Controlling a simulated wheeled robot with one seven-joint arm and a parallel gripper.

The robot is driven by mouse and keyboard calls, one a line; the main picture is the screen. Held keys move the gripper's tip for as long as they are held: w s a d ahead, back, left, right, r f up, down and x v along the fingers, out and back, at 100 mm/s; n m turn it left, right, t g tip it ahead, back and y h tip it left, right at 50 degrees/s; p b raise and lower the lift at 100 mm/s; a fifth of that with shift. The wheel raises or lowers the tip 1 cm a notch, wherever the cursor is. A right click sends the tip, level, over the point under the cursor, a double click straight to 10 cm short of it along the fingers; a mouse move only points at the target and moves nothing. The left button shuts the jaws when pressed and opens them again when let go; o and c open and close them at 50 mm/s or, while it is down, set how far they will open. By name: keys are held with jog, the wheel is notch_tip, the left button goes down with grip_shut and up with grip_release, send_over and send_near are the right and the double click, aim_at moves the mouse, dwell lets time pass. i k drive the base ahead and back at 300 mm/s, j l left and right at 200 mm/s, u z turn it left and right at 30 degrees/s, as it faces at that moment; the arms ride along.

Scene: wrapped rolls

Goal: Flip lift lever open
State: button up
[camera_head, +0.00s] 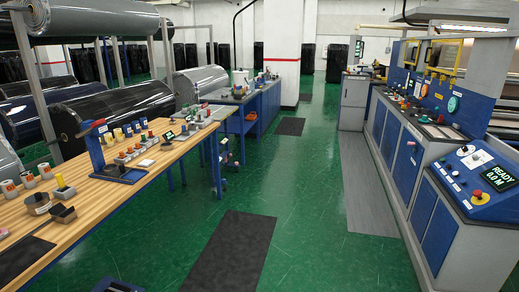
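A blue upright stand (95,152) with a red-tipped arm (92,127) near its top stands on the wooden workbench (150,172) at the left. It may carry the lift lever, but I cannot tell for sure. A small red and white handle-like part (411,144) also shows on the blue cabinet front at the right. Whether either is open or shut is too small to tell.
Several small buttons and switch blocks (130,153) sit on the workbench. A console with a "READY" screen (484,168) stands at the right. Large wrapped rolls (115,110) lie behind the bench. The green floor (305,210) between bench and console is clear, with flat dark mats (232,250).

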aim_at(408, 104)
jog(key=i+j, duration=0.15)
jog(key=i, duration=1.05)
jog(key=i+j+u, duration=0.1)
jog(key=i, duration=1.05)
jog(key=i+j, duration=0.1)
jog(key=i, duration=1.1)
jog(key=i+j+u, duration=0.1)
jog(key=i, duration=2.3)
jog(key=i+l+u, duration=0.1)
jog(key=i, duration=1.05)
jog(key=i+l, duration=0.1)
jog(key=i, duration=1.1)
jog(key=i+l+u, duration=0.15)
jog(key=i+u, duration=0.2)
jog(key=i, duration=0.35)
